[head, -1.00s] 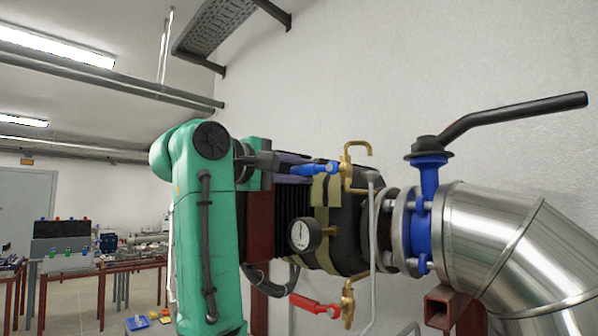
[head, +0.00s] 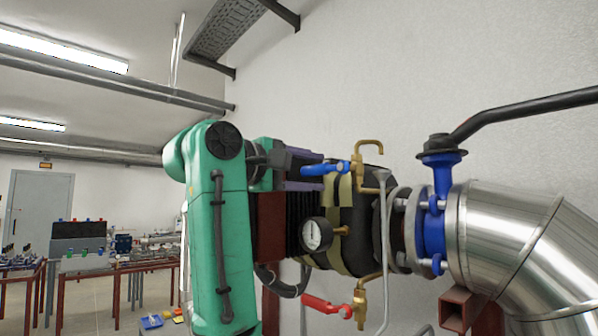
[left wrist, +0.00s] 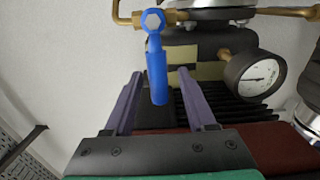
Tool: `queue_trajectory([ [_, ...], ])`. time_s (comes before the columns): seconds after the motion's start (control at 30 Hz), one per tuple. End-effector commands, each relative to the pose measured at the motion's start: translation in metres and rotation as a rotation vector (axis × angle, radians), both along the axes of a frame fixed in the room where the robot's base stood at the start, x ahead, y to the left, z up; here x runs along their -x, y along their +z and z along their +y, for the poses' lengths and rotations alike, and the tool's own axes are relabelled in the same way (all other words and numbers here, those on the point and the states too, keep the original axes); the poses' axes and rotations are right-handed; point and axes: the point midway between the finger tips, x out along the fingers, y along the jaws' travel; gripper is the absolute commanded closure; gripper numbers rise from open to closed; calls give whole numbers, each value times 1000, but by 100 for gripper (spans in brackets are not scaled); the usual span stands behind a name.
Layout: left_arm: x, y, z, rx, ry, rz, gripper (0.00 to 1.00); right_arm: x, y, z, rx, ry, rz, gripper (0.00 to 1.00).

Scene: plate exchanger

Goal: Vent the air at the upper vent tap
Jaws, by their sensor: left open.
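The upper vent tap is a brass fitting (head: 368,178) with a bent outlet on top and a blue lever handle (head: 325,168) pointing left. In the left wrist view the blue lever (left wrist: 156,70) hangs down from its bolt, between the two finger lines. My left gripper (left wrist: 160,77) is open, with its purple fingers on either side of the lever and a gap on both sides. Whether a finger touches the lever cannot be told. My right gripper is not in view.
A pressure gauge (head: 316,234) sits just below the lever, and a red-handled lower tap (head: 325,306) below that. A large black valve lever (head: 525,117) and a silver pipe (head: 500,235) stand to the right. The wall is close behind; tables stand far left.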

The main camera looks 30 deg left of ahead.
Motion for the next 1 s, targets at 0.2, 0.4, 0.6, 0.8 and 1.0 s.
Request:
queue_trajectory([
  [0.2,44,-5,18,2,1,-7,44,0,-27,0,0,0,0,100],
  [0.4,99,-5,39,1,1,-4,44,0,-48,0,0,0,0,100],
  [0.6,128,-2,51,1,0,1,44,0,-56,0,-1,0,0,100],
  [0.8,131,-1,52,0,-1,3,44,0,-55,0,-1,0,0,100],
  [1.0,130,-1,51,0,-1,2,44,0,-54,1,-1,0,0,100],
])
